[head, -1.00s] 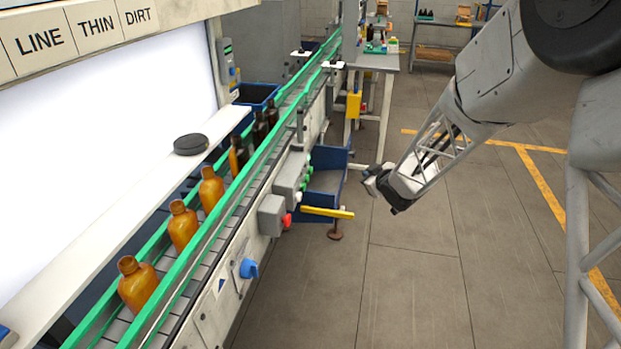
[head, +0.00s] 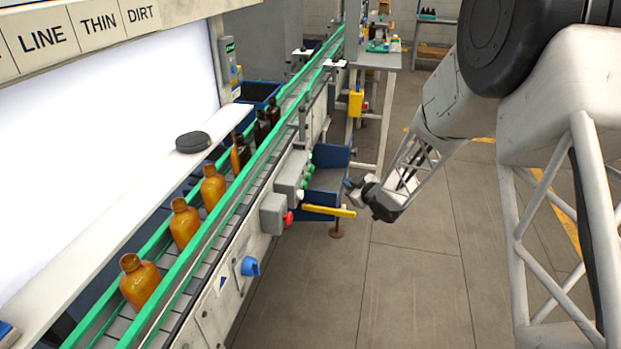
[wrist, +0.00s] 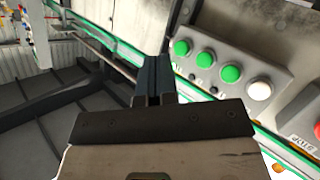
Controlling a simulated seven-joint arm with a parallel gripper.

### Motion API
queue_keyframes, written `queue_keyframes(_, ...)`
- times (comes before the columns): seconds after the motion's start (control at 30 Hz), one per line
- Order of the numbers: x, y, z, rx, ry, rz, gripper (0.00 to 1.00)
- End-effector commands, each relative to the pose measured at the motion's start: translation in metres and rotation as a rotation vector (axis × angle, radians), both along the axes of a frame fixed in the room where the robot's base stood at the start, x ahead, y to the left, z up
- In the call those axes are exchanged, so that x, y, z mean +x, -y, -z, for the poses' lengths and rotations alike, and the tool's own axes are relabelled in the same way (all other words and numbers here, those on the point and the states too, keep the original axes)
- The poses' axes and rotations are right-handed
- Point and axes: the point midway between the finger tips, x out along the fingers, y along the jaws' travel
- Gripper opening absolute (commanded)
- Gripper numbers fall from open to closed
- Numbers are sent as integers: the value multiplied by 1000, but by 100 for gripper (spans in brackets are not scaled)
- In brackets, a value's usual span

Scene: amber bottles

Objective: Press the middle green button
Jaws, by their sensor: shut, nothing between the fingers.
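In the wrist view a grey button box carries three green buttons and a white one in a row. The middle green button (wrist: 205,59) sits between the upper-left green button (wrist: 182,48) and the lower-right green button (wrist: 230,74). The white button (wrist: 260,89) is at the right end. In the head view the button box (head: 291,174) is on the conveyor's side, its green buttons small on its right face. My gripper (head: 352,186) is shut and empty, to the right of the box and apart from it. Its dark fingers (wrist: 154,80) also show in the wrist view, left of the buttons.
A red button (head: 288,218) on a second grey box and a yellow bar (head: 329,211) stick out near the button box. A blue bin (head: 328,170) lies behind my gripper. Amber bottles (head: 185,223) stand on the conveyor.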

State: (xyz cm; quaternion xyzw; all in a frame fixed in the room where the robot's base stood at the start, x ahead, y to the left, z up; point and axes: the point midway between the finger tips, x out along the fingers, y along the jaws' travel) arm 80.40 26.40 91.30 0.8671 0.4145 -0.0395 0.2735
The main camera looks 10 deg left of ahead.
Motion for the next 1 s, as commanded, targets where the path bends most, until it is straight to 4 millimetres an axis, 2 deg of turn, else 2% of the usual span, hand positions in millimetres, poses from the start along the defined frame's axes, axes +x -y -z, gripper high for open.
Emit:
queue_keyframes(0.37,0,-15,0,0,-1,-1,0)
queue_keyframes(1.0,0,-76,0,0,0,0,0)
